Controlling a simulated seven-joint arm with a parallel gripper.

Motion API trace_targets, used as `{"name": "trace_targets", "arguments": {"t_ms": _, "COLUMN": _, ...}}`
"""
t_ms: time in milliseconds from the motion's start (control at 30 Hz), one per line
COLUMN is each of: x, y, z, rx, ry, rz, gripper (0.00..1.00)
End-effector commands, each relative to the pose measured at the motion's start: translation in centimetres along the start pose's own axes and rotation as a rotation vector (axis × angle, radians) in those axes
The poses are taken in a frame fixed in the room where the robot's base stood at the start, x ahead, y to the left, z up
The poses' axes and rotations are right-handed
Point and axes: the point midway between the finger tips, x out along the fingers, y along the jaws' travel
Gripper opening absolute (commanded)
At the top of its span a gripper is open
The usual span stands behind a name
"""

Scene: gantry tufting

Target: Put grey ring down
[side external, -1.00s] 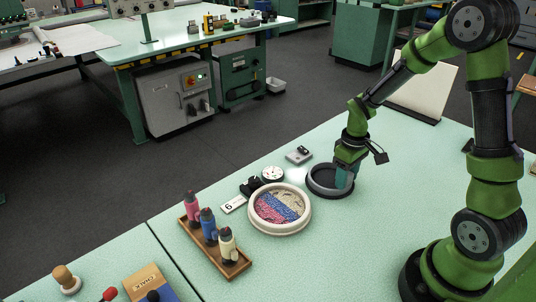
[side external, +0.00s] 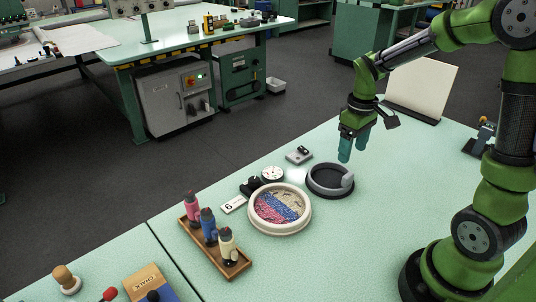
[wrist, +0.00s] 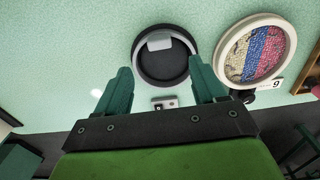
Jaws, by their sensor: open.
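The grey ring (side external: 347,181) lies flat on the pale green table, around or on a round black disc (side external: 327,179). A light grey block-like part shows on its right side. In the wrist view the ring (wrist: 193,42) is seen from above with the same grey part (wrist: 158,41) near its far edge. My gripper (side external: 352,150) is above the ring, apart from it, with the fingers pointing down. In the wrist view my gripper (wrist: 160,85) has its two green fingers spread wide, with nothing between them.
A cream-rimmed round hoop (side external: 306,223) with a striped pattern sits to the left of the ring. A dial (side external: 272,174), a small grey box (side external: 299,155), a number card (side external: 233,205) and a wooden tray (side external: 240,267) of bottles stand near. The table right of the ring is clear.

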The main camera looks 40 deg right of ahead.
Motion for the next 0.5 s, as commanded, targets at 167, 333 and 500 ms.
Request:
{"name": "trace_targets", "arguments": {"t_ms": 167, "x": -2.2, "y": 0.0, "z": -0.1, "rx": 0.000, "ry": 0.001, "rz": 0.001, "gripper": 0.70}}
{"name": "trace_targets", "arguments": {"t_ms": 333, "x": -4.1, "y": -1.3, "z": 0.4, "rx": 0.021, "ry": 0.052, "rz": -0.001, "gripper": 0.70}}
{"name": "trace_targets", "arguments": {"t_ms": 500, "x": -7.7, "y": -5.8, "z": 2.3, "rx": 0.110, "ry": 0.231, "rz": -0.037, "gripper": 0.70}}
